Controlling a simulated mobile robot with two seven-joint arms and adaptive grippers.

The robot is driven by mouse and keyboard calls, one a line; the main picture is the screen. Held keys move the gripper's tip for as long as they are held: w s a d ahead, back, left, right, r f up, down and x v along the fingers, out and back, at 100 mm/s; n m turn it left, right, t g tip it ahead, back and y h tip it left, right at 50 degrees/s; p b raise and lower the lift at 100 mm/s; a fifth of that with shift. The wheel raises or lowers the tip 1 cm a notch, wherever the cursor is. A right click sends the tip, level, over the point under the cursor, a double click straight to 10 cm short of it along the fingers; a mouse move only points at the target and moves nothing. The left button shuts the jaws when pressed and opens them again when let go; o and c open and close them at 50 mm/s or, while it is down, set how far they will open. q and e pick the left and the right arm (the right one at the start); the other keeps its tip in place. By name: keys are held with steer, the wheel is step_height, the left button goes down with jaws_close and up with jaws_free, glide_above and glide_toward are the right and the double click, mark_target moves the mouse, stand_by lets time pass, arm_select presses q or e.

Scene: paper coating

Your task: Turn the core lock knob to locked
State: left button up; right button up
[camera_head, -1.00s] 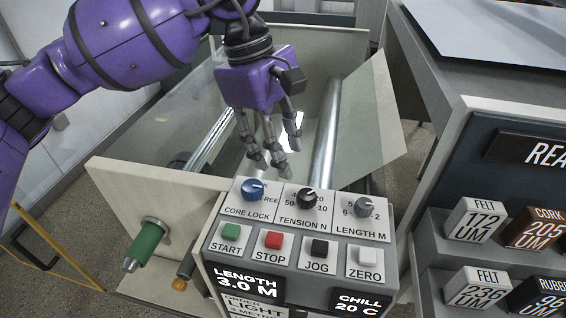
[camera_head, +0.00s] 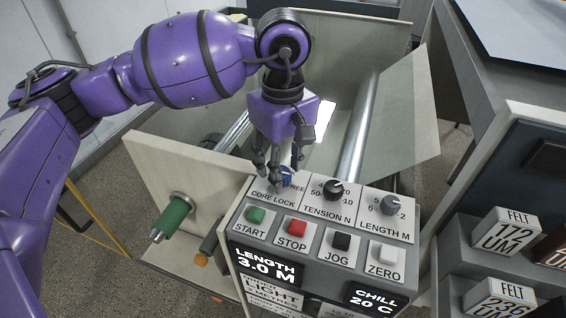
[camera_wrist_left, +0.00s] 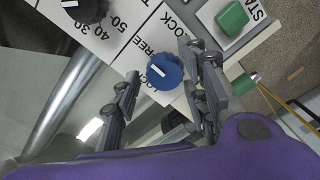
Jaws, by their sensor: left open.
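The blue core lock knob (camera_head: 287,177) sits at the top left of the control panel (camera_head: 322,236), partly hidden by my gripper in the head view. My left gripper (camera_head: 272,178) is open above the knob. In the left wrist view its fingers (camera_wrist_left: 160,85) stand on either side of the knob, apart from it. My right gripper is in neither view.
Below are the green START (camera_head: 256,215), red STOP (camera_head: 297,227), black JOG (camera_head: 342,241) and white ZERO (camera_head: 386,256) buttons. Metal rollers (camera_head: 357,135) lie behind the panel.

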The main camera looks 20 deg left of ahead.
arm_select(q)
steer(key=shift+c, duration=0.2)
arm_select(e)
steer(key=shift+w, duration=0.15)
arm_select(q)
steer(key=c, duration=0.8)
steer(key=shift+c, duration=0.9)
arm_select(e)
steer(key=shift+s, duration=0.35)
